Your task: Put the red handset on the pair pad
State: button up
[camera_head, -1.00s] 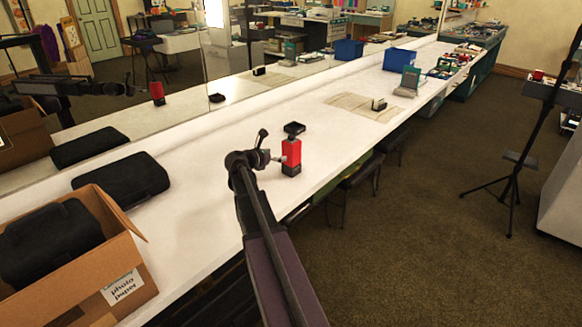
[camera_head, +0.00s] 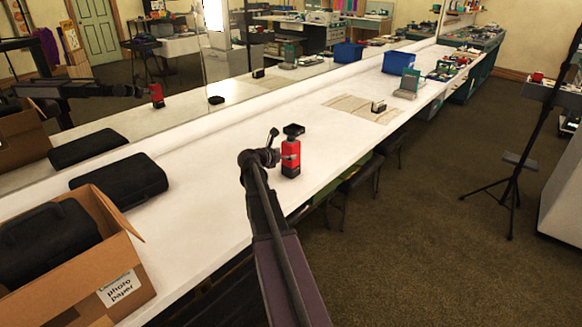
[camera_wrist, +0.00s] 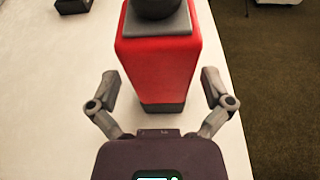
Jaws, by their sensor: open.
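The red handset (camera_head: 291,158) stands upright on the white counter near its front edge. It has a dark base and a grey and black top. In the wrist view the handset (camera_wrist: 158,65) rises just ahead of my gripper. My gripper (camera_wrist: 160,86) is open, with one finger on each side of the handset's lower part and visible gaps on both sides. A beige mat (camera_head: 350,104) with a small dark object (camera_head: 378,107) lies farther along. I cannot tell which is the pair pad.
A black case (camera_head: 120,180) and an open cardboard box (camera_head: 128,250) occupy the near left counter. A mirror runs along the back. A blue bin (camera_head: 398,62) and a grey-green device (camera_head: 410,84) stand far along. Stools (camera_head: 355,178) sit below the front edge.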

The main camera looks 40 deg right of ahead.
jog(key=shift+b+x, duration=0.3)
jog(key=shift+x, duration=1.3)
jog(key=c, duration=1.1)
